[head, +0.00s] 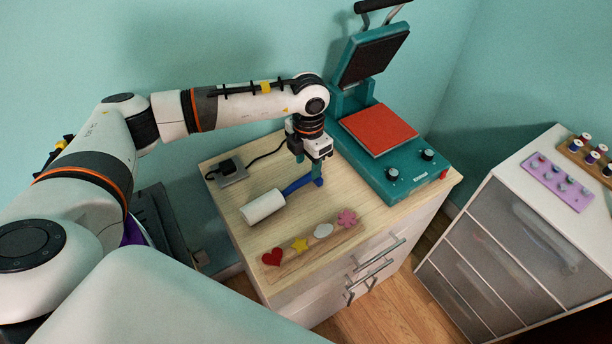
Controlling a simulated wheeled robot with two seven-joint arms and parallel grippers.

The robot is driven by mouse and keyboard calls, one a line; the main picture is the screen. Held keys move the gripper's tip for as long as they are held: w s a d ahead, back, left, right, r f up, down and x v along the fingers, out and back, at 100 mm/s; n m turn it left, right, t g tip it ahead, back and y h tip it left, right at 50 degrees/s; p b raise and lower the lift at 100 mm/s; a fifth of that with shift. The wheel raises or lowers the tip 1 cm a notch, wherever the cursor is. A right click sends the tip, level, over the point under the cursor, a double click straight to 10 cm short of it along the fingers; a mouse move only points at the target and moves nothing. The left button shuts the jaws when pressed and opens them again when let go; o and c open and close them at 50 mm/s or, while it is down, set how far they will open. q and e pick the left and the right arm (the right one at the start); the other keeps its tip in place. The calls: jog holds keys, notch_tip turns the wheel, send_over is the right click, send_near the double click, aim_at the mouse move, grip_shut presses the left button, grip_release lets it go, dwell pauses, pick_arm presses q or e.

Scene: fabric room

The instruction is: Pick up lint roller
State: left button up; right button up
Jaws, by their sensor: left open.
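The lint roller lies on the wooden top of a cabinet, with a white roll (263,207) toward the left and a blue handle (297,185) running up to the right. My left gripper (309,171) points down over the far end of the blue handle. Its fingers are open, and the handle end is at or between the fingertips; I cannot tell whether they touch it. My right gripper is not in view.
A teal heat press (409,176) with its lid raised and a red pad (379,129) stands right of the gripper. A board with felt shapes (312,243) lies in front. A small grey device (230,172) with a cable is behind left. A drawer unit (531,211) stands right.

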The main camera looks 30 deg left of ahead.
aim_at(306, 177)
pick_arm(q)
jog(key=shift+w+f, duration=0.1)
jog(key=shift+f, duration=0.35)
jog(key=shift+a+f, duration=0.1)
jog(key=shift+f, duration=0.2)
jog(key=f, duration=0.1)
jog(key=f+p, duration=0.1)
jog(key=f, duration=0.2)
jog(key=shift+s+a+f+p, duration=0.1)
jog(key=shift+s+f+p, duration=0.05)
jog(key=shift+s+p, duration=0.15)
jog(key=shift+w+f, duration=0.1)
jog(key=shift+f, duration=0.25)
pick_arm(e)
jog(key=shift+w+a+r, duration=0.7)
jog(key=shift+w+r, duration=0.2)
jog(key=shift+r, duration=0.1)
pick_arm(q)
jog(key=shift+c, duration=0.4)
jog(key=c, duration=0.9)
grip_shut()
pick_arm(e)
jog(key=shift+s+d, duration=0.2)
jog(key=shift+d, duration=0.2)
